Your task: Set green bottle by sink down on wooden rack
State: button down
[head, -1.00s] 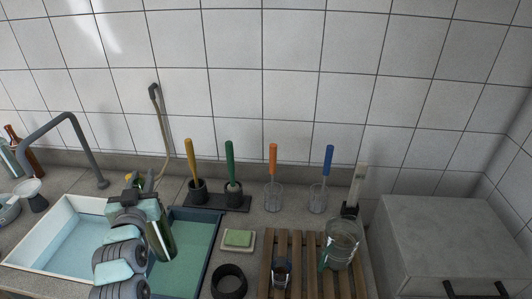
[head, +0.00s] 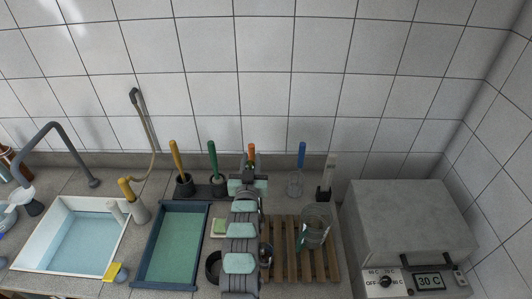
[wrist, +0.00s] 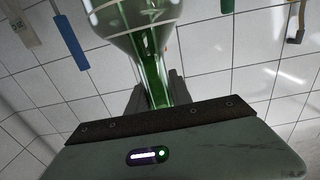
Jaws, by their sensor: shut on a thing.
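My gripper (wrist: 156,94) is shut on the neck of the green bottle (wrist: 145,42), which fills the upper middle of the wrist view. In the head view my gripper (head: 248,182) is near the back of the counter, at the left rear of the wooden rack (head: 332,264). My arm hides most or all of the bottle there, so its height above the counter cannot be told. The slatted rack lies right of my arm, its left side partly covered. A glass beaker (head: 315,232) stands on its back right part.
A dark cup (head: 265,255) is beside my arm at the rack's left. Brushes in holders line the wall, with the blue one (head: 301,158) behind the rack. A grey box-shaped appliance (head: 410,220) stands right of it. The rack's front right slats look clear.

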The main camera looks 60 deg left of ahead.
jog(key=shift+m+t+h, duration=0.4)
jog(key=shift+t, duration=0.1)
jog(key=w+d, duration=0.1)
jog(key=w, duration=0.1)
jog(key=w+d+p, duration=0.1)
jog(key=w, duration=0.1)
jog(key=shift+d, duration=0.15)
jog(key=shift+f+b, duration=0.15)
jog(key=shift+b, duration=0.3)
jog(key=shift+f+b, duration=1.7)
jog(key=shift+f, duration=1.05)
jog(key=shift+f+b, duration=0.45)
jog(key=shift+f, duration=0.2)
jog(key=c, duration=1.1)
grip_release()
